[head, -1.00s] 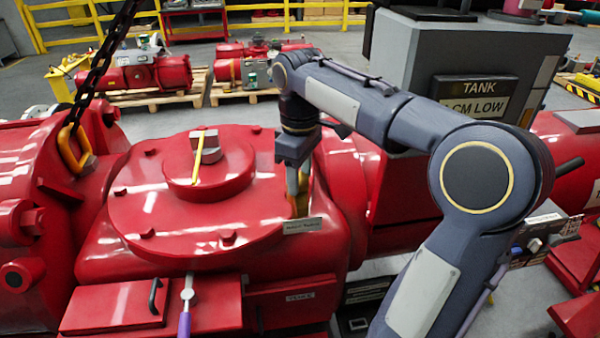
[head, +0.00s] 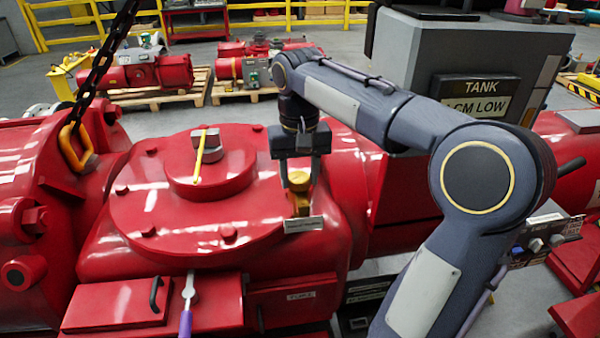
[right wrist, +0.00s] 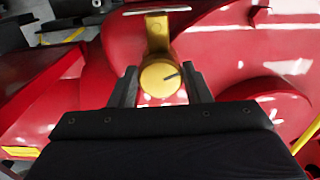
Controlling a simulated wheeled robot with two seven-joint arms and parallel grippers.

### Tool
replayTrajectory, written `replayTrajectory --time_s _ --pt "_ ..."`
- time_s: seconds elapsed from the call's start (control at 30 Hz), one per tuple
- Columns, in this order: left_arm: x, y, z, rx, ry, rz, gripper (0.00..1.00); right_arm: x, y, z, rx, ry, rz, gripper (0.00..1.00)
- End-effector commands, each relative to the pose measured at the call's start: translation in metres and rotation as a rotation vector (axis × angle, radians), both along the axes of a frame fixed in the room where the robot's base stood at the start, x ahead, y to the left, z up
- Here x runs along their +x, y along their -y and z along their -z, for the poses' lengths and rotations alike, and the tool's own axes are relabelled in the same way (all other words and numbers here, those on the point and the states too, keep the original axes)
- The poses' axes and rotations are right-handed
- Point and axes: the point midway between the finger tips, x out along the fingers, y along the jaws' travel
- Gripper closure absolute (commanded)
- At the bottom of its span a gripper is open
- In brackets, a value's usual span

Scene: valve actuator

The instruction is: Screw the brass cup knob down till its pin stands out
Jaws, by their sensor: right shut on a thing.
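The brass cup knob (head: 299,181) stands on its brass fitting at the right side of the red actuator, behind a small label plate (head: 304,225). In the right wrist view the knob (right wrist: 160,79) shows its round top with a dark line from near the middle to the edge. My right gripper (head: 299,178) points down over the knob, with one finger on each side. In the right wrist view its fingers (right wrist: 160,86) flank the knob, and it is shut on it. I cannot make out a pin standing out of the knob. My left gripper is not in view.
The round red cover (head: 187,235) with bolts and a yellow pointer (head: 199,158) lies left of the knob. A chain with a yellow hook (head: 75,148) hangs at the left. A grey tank cabinet (head: 420,65) stands behind my right arm.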

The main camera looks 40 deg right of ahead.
Motion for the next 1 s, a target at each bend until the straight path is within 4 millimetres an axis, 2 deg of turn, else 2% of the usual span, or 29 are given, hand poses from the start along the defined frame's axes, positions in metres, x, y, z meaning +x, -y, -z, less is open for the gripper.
replayTrajectory --time_s 0.6,1.0 --pt "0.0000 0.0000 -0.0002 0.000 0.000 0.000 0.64 0.0027 -0.0012 -0.0014 -0.001 0.005 0.582 0.79" --pt "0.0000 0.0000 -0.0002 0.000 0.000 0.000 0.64 0.0038 -0.0014 -0.0015 0.000 0.006 0.866 0.79"
